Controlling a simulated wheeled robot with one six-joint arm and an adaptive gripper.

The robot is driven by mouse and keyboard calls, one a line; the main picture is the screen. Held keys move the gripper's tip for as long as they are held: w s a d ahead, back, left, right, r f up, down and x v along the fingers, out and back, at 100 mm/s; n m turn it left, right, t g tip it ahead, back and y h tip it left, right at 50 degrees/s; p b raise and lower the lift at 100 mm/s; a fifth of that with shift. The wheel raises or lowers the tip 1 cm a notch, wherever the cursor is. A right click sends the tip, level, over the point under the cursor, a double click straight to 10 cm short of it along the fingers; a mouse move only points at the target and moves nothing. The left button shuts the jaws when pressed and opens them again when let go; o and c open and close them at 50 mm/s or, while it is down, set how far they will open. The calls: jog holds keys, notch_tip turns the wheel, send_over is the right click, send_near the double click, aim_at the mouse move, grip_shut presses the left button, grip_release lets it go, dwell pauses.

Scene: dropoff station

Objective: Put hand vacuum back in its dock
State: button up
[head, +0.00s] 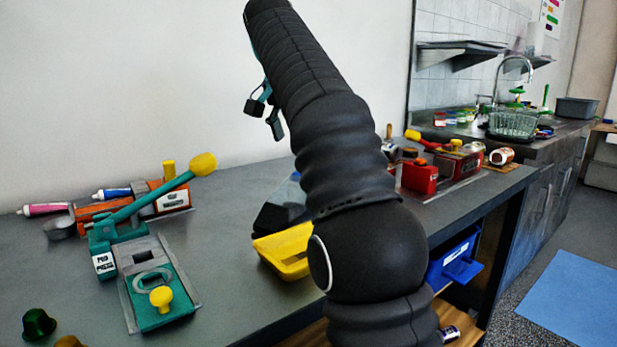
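My gripper (265,117) is high in front of the wall, partly hidden behind my dark sleeved arm. Its two fingertips show apart with nothing between them. A dark object with a clear part (281,208) stands on the counter behind my arm; it may be the hand vacuum, but my arm covers much of it. A yellow open-topped holder (286,254) sits just in front of it, also partly covered. I cannot tell whether this is the dock, or whether the two touch. My gripper is well above both.
A teal press (158,297) with a long yellow-tipped lever and an orange tube holder (150,200) stand at left. Green (38,324) and brown knobs lie at front left. Red boxes (419,178) stand at right. A blue bin (452,260) is below. Bare counter (225,235) lies centre-left.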

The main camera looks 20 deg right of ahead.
jog(key=x, duration=0.7)
jog(key=shift+f, duration=0.1)
jog(key=shift+x, duration=2.9)
jog(key=shift+s+a, duration=0.1)
jog(key=shift+s, duration=0.1)
grip_shut()
